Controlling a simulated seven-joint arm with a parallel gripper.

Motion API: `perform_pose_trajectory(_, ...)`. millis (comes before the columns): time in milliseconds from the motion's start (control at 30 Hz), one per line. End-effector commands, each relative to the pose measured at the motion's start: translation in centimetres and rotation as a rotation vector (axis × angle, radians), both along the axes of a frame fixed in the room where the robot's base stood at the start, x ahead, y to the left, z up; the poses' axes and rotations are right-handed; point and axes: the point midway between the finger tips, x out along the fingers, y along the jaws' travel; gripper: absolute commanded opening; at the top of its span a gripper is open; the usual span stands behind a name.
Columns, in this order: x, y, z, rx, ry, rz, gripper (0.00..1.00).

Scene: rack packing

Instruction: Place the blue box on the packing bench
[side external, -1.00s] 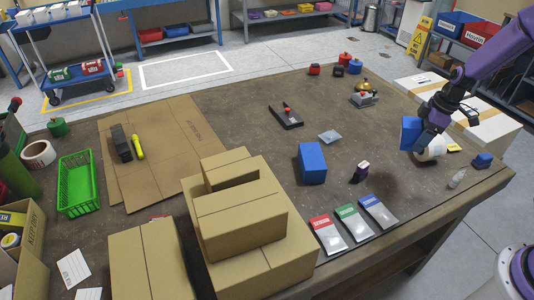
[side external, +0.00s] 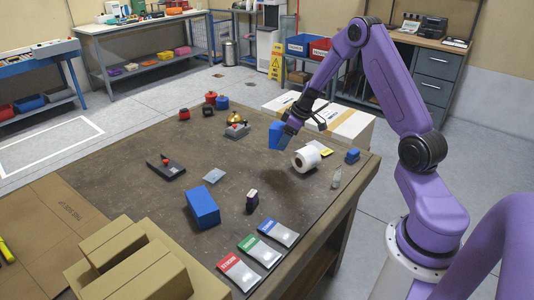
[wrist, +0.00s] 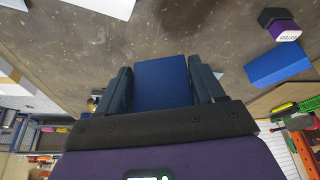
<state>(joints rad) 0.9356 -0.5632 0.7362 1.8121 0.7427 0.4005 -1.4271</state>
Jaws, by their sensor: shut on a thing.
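My gripper (side external: 289,128) is shut on a blue box (side external: 277,135) and holds it above the far right part of the brown packing bench (side external: 150,205). In the wrist view, the held blue box (wrist: 163,82) sits between the two dark fingers (wrist: 163,88). In the side view it hangs just left of and behind a white roll (side external: 306,157). A second, larger blue box (side external: 202,207) lies on the bench near the middle; a blue block that seems to be it (wrist: 277,62) shows at the right of the wrist view. A small blue block (side external: 352,156) sits near the right edge.
A small dark purple bottle-like item (side external: 252,201) stands beside the larger blue box. Red, green (side external: 260,250) and blue pouches line the front edge. Cardboard boxes (side external: 140,265) fill the lower left. A white carton (side external: 340,122) stands behind the roll. The bench middle has free room.

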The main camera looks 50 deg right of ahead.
Motion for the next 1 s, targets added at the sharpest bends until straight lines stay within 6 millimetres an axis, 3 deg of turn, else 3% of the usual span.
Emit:
perform_pose_trajectory(267,4.2,-1.8,-2.2,0.000,0.000,0.000,0.32)
perform_pose_trajectory(500,6.7,-2.8,-5.7,0.001,0.002,0.001,0.32)
perform_pose_trajectory(867,8.4,-3.5,-7.8,0.001,0.000,0.001,0.32)
perform_pose_trajectory(1000,8.4,-3.6,-9.7,0.002,0.002,0.000,0.32)
